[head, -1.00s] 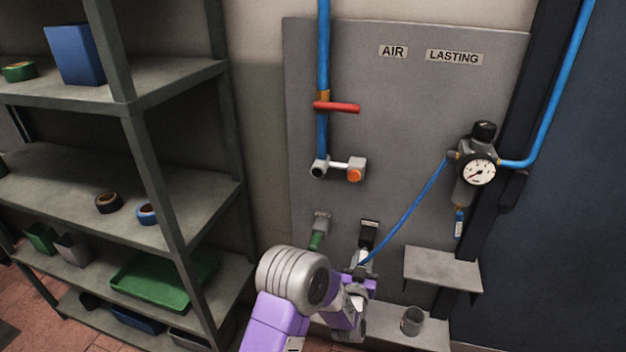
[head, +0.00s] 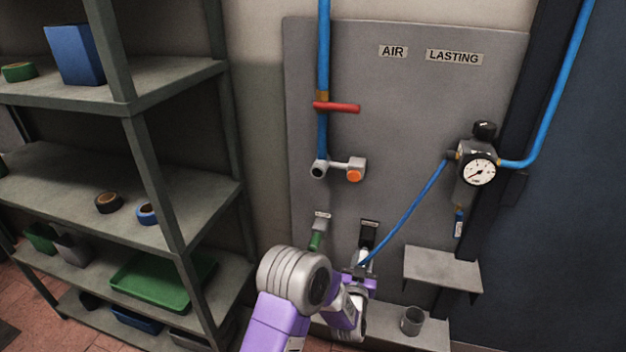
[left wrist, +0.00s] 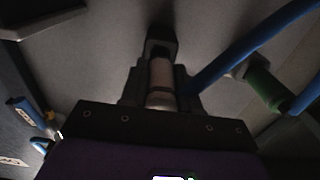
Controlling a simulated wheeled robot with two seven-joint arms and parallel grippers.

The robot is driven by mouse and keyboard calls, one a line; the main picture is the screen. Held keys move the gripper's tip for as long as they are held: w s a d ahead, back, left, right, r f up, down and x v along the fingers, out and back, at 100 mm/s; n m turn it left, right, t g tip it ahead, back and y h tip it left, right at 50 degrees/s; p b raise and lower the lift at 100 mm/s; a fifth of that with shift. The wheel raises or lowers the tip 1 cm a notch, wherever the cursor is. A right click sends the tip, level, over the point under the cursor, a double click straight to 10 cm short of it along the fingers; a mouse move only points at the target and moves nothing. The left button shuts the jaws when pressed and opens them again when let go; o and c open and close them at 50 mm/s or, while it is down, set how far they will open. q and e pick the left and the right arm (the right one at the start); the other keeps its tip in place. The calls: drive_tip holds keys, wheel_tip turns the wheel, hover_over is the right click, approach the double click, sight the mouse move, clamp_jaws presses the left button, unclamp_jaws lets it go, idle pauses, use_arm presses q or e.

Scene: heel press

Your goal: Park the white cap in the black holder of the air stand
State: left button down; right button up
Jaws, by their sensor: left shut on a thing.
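My left gripper (head: 360,282) is at the lower middle of the panel, shut on the white cap (left wrist: 160,80). In the left wrist view the cap is a pale cylinder standing out between the dark fingers. Its far end meets the black holder (left wrist: 161,43) in that picture; I cannot tell how deep it sits. My right gripper is not in view.
A thin blue hose (head: 408,208) runs from the gauge (head: 479,172) down to beside my left gripper. A green piece (head: 316,241) hangs in a grey holder to the left. A small shelf (head: 441,266) and a grey cup (head: 411,320) are to the right. Shelving stands at left.

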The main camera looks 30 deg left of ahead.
use_arm(q)
drive_tip(key=shift+x, duration=1.4)
drive_tip(key=c, duration=0.8)
unclamp_jaws()
drive_tip(key=shift+o, duration=0.2)
drive_tip(key=p+v, duration=0.2)
drive_tip(key=v, duration=0.6)
drive_tip(key=s+d+f+g+h+p, duration=0.3)
drive_tip(key=s+f+g+h+p, duration=0.15)
drive_tip(key=s+f+g, duration=0.65)
drive_tip(key=s+d+f+g+h+p, duration=0.1)
drive_tip(key=s+d+f+g+h, duration=0.1)
drive_tip(key=s, duration=0.7)
drive_tip(key=s+d+f+g+h+p, duration=0.2)
drive_tip(key=s+d+f+g, duration=0.1)
drive_tip(key=s, duration=0.6)
drive_tip(key=shift+s+d+g, duration=0.3)
drive_tip(key=shift+d+g, duration=0.2)
drive_tip(key=shift+d, duration=0.15)
